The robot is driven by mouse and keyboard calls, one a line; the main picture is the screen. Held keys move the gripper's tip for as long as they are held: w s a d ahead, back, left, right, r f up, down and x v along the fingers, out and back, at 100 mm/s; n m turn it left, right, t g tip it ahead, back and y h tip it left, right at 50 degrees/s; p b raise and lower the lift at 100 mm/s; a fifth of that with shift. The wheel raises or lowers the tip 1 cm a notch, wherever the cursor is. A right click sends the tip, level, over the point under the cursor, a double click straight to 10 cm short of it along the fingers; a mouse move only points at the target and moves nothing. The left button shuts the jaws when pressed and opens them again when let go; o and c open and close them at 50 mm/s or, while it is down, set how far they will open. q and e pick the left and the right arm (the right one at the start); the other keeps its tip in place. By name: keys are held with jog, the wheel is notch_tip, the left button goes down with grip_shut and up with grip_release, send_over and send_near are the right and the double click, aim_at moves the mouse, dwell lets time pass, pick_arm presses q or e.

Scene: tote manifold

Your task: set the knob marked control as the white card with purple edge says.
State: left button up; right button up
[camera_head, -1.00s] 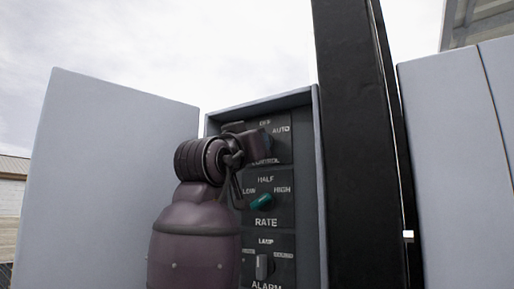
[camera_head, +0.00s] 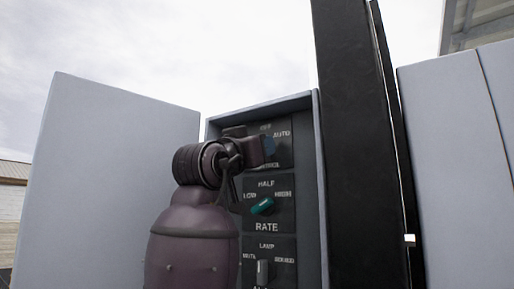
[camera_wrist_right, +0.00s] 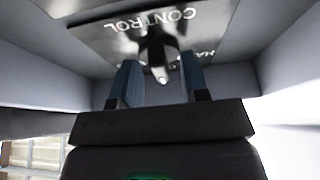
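The control knob (camera_wrist_right: 157,48) is dark with a pale tip, on the panel marked CONTROL (camera_wrist_right: 150,22) in the right wrist view. My right gripper (camera_wrist_right: 161,82) is open, its two blue fingers on either side of the knob with gaps showing. In the head view my right gripper (camera_head: 268,148) and its wrist cover the knob, so its setting is hidden there. The AUTO label (camera_head: 282,133) shows at right; the top label is blurred. The white card with purple edge is not in view. My left gripper is not in view.
Below are the RATE panel with a green knob (camera_head: 262,206) and a panel with a grey lever (camera_head: 262,271). The recessed grey cabinet (camera_head: 322,190) walls the panels in closely. A grey door (camera_head: 110,180) stands open at left. A black upright (camera_head: 360,150) stands at right.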

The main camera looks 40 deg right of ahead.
jog(key=b+v, duration=0.2)
jog(key=v, duration=0.8)
jog(key=shift+s+a, duration=0.25)
jog(key=shift+a, duration=0.1)
jog(key=shift+f, duration=0.1)
